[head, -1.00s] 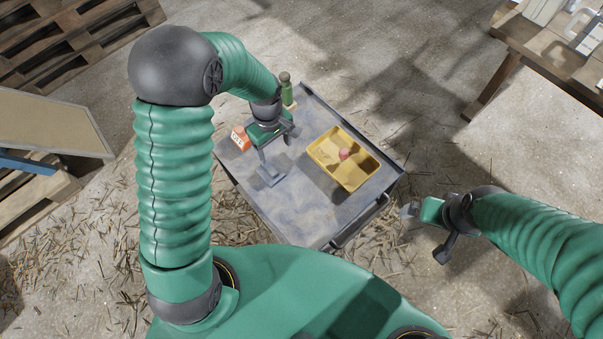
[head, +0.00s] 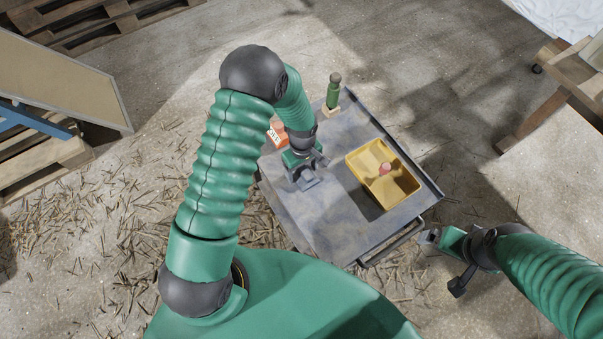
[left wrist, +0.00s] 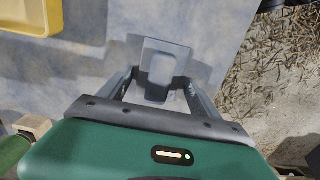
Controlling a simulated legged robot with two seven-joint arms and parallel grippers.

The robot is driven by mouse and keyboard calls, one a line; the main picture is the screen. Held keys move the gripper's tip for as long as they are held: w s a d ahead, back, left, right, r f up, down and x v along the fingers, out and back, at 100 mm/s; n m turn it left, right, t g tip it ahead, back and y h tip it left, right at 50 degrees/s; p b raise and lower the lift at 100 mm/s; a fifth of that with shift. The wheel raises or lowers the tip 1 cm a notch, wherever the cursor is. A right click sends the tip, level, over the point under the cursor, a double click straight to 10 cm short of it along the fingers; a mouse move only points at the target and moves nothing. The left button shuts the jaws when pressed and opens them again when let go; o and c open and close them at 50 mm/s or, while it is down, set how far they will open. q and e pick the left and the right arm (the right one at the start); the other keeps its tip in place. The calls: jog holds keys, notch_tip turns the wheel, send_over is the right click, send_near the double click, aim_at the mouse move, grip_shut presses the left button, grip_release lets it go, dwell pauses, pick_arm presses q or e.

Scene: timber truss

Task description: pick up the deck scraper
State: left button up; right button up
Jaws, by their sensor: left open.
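The deck scraper (head: 308,183) appears to be the grey piece on the cart top, with a flat plate and a short blocky grip. It also shows in the left wrist view (left wrist: 160,68). My left gripper (head: 304,171) is just above it, pointing down. In the left wrist view my open left fingers (left wrist: 160,84) stand on either side of the grip, with gaps visible. The palm hides the near end. My right gripper (head: 431,237) is off the cart's right side, with nothing seen in it; its finger gap is too small to judge.
The cart top (head: 335,215) also holds a yellow tray (head: 405,200) with a pinkish item (head: 385,169), an orange box (head: 277,133) and a green bottle-like object (head: 333,92). Straw litters the floor. A wooden table (head: 565,90) stands at right, pallets at left.

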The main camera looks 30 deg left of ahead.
aim_at(306, 170)
pick_arm(q)
jog(key=shift+d+r, duration=0.45)
jog(key=shift+d, duration=0.55)
jog(key=c, duration=0.4)
jog(key=shift+d, duration=0.15)
jog(key=shift+c, duration=2.3)
jog(key=shift+s+a+f, duration=0.15)
jog(key=shift+a, duration=0.5)
jog(key=c, duration=0.7)
jog(key=shift+d, duration=0.25)
jog(key=shift+d+r, duration=0.1)
jog(key=shift+r, duration=0.2)
grip_shut()
notch_tip(306, 170, up, 3)
jog(key=shift+r+p, duration=0.1)
jog(key=shift+p, duration=0.75)
jog(key=s+d+r+p, duration=0.1)
jog(key=s+p, duration=0.1)
jog(key=s, duration=1.3)
jog(key=shift+s+d+r, duration=0.15)
jog(key=shift+s+d, duration=0.1)
jog(key=shift+s, duration=0.1)
pick_arm(e)
jog(key=r, duration=0.1)
jog(key=d+r, duration=0.1)
jog(key=r, duration=0.1)
jog(key=shift+s+d+r, duration=0.1)
jog(key=shift+d+r, duration=0.2)
jog(key=shift+r, duration=0.05)
